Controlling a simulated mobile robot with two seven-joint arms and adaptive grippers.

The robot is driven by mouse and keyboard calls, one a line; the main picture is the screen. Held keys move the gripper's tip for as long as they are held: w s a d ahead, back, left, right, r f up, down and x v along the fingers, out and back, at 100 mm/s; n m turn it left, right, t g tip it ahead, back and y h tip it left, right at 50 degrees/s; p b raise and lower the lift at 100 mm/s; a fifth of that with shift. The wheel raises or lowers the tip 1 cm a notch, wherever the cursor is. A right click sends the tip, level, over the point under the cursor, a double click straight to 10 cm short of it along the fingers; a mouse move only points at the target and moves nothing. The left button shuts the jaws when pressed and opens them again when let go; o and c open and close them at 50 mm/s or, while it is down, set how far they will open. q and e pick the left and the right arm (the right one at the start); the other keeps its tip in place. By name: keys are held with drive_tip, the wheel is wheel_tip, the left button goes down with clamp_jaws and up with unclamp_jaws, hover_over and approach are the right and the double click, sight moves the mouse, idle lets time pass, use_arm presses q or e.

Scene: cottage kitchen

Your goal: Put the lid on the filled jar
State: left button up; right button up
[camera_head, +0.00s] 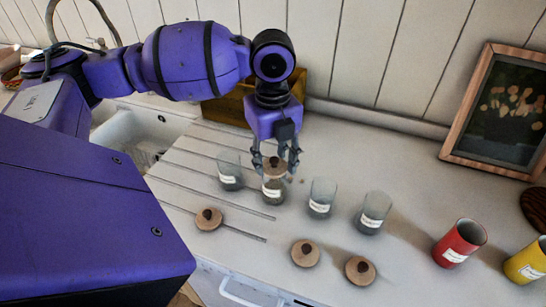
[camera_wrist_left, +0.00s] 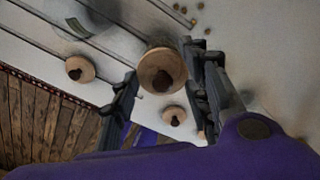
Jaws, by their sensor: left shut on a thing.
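The filled jar (camera_head: 272,190) stands upright on the counter with dark contents and a white label. A round wooden lid (camera_head: 273,162) with a dark knob is at its mouth; I cannot tell whether it is fully seated. My left gripper (camera_head: 275,169) points down over the jar, its fingers on either side of this lid and shut on it. In the left wrist view the held lid (camera_wrist_left: 157,70) shows between the fingers (camera_wrist_left: 162,92) and hides the jar below. My right gripper is not in view.
Empty glass jars stand left (camera_head: 229,171) and right (camera_head: 320,198), (camera_head: 373,212) of the filled jar. Loose lids lie in front (camera_head: 208,219), (camera_head: 305,254), (camera_head: 360,270). Red (camera_head: 459,243) and yellow (camera_head: 527,262) canisters and a picture frame (camera_head: 451,135) are at right. A sink (camera_head: 126,132) is at left.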

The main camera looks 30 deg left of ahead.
sight(273, 159)
use_arm(q)
drive_tip(key=shift+f, duration=0.45)
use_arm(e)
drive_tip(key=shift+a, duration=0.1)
use_arm(q)
drive_tip(key=o, duration=0.7)
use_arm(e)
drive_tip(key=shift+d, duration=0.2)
use_arm(q)
drive_tip(key=shift+r+p, duration=0.55)
drive_tip(key=shift+r, duration=0.5)
drive_tip(key=shift+r+p, duration=0.95)
drive_tip(key=shift+r, duration=3.5)
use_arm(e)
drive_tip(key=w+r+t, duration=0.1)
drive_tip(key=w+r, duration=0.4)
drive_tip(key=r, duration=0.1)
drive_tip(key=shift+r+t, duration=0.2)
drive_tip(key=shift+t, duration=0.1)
